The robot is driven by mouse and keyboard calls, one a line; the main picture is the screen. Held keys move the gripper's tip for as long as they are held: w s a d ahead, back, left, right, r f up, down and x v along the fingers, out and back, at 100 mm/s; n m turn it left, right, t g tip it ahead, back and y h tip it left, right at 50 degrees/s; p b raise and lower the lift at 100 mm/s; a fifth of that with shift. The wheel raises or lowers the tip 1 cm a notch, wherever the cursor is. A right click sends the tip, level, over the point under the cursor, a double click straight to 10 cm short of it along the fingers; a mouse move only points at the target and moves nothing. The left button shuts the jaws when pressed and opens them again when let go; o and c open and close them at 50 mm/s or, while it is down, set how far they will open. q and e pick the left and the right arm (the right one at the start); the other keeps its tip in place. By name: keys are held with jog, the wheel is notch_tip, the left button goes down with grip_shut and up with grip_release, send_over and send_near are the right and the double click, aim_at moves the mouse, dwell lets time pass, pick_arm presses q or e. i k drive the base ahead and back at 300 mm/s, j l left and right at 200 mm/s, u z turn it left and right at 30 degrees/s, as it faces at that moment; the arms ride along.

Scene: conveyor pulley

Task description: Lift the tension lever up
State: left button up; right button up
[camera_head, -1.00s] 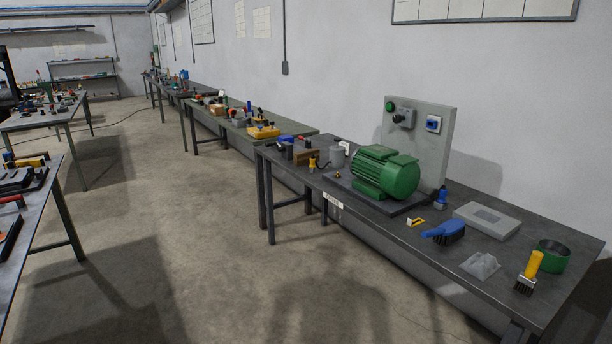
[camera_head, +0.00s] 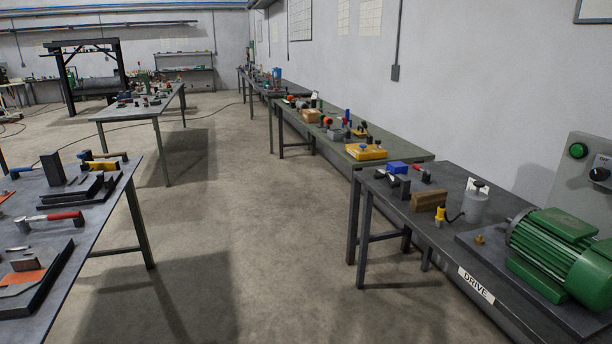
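I cannot make out a tension lever for certain in the head view. A dark frame (camera_head: 62,78) with a grey roller-like part (camera_head: 97,84) stands at the far left of the room; at this distance no lever on it can be told. A red-handled tool (camera_head: 52,217) lies on the near left table. Neither of my grippers is in view.
A bench (camera_head: 415,215) labelled DRIVE, carrying a green motor (camera_head: 560,250), stands at the right. More benches run back along the right wall. The left table (camera_head: 75,255) and a middle table (camera_head: 140,110) stand opposite. The concrete floor (camera_head: 245,220) between them is clear.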

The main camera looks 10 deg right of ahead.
aim_at(416, 166)
jog(key=i+z, duration=0.4)
jog(key=i+j+z, duration=0.35)
jog(key=i, duration=0.2)
jog(key=i+j+z, duration=0.2)
jog(key=i+z, duration=0.2)
jog(key=i+j+z, duration=0.2)
jog(key=z, duration=0.15)
jog(key=i+j+z, duration=0.55)
jog(key=z, duration=0.15)
